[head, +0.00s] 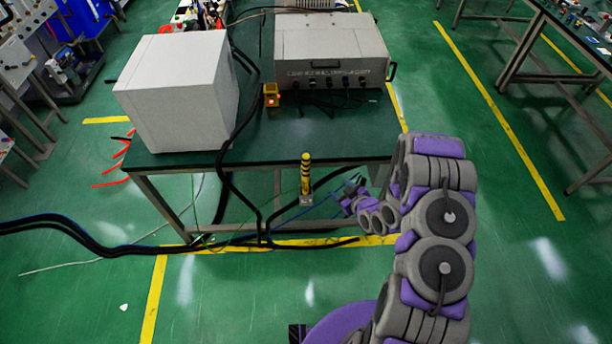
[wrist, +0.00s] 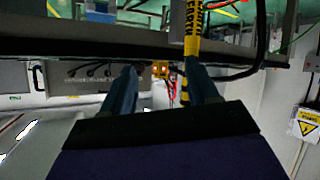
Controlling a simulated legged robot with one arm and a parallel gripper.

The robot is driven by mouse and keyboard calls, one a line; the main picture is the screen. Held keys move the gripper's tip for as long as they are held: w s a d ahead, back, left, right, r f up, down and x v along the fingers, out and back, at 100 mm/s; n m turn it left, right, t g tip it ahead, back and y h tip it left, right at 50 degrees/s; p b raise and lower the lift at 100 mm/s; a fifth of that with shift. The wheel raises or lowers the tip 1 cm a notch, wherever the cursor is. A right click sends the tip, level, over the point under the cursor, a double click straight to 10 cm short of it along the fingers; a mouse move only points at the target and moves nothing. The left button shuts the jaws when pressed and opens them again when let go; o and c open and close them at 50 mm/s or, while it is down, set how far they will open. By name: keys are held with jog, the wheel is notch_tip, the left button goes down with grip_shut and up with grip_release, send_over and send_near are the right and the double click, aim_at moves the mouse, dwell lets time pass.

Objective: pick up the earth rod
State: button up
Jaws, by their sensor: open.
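The earth rod (head: 306,172) is yellow with black bands and stands upright at the front edge of the green-topped table. Its lower end meets a pale bracket or fitting. In the wrist view the rod (wrist: 192,35) has dark lettering and runs behind the right finger, which hides part of it. My gripper (head: 348,197) is just right of the rod in the head view. In the wrist view my gripper (wrist: 161,72) is open, with no object held between its fingers. I cannot tell the exact gap to the rod.
The table (head: 290,135) carries a white box (head: 185,95), a grey instrument case (head: 330,60) and a small yellow box with a lit orange spot (head: 271,95). Black cables (head: 228,185) hang over the front edge near the rod. Open green floor lies in front.

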jog(key=s+a+m+t+y+p, duration=0.2)
jog(key=s+a+m+t, duration=0.1)
jog(key=s+a+t, duration=0.25)
jog(key=b, duration=0.2)
send_near(307, 171)
jog(key=x, duration=0.5)
jog(key=shift+w+a, duration=0.1)
jog(key=shift+w, duration=0.15)
jog(key=shift+f+b+x, duration=0.2)
jog(key=shift+b+x, duration=0.25)
jog(key=shift+x, duration=2.55)
jog(key=shift+c, duration=0.2)
grip_shut()
